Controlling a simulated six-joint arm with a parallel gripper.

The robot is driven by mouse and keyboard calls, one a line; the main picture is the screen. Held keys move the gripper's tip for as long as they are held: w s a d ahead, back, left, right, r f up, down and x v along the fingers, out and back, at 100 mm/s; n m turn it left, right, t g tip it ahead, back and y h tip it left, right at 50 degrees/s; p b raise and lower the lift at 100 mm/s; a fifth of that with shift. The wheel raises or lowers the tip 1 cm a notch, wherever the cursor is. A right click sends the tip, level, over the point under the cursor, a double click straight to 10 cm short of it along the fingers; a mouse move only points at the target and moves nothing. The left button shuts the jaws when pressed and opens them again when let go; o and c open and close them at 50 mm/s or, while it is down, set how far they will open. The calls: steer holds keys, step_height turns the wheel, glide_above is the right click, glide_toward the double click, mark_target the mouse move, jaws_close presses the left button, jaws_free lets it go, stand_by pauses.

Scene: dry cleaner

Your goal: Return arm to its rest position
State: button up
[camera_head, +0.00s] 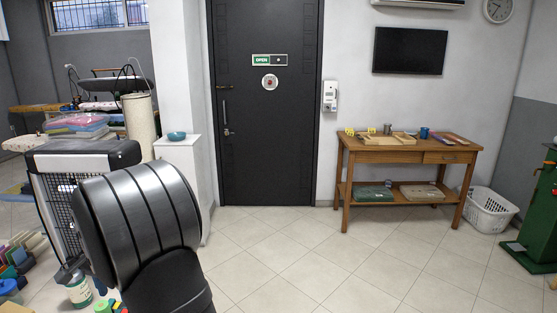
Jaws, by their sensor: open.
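A large dark grey, banded link of my arm (140,215) fills the lower left foreground. It hides part of the floor and the things behind it. My gripper is not seen in this view, so I cannot tell its place or whether it holds anything.
A wooden table (407,157) with trays and small items stands against the back wall, right of a black door (265,100). A white basket (488,210) is beside it. A teal bowl (176,136) sits on a white ledge. Goods crowd the left. The middle floor is clear.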

steer(key=f, duration=1.5)
steer(key=shift+a+f, duration=0.2)
steer(key=shift+f, duration=0.3)
steer(key=n, duration=0.8)
steer(key=shift+w, duration=0.1)
steer(key=n, duration=0.4)
steer(key=shift+a, duration=0.1)
steer(key=shift+n, duration=2.1)
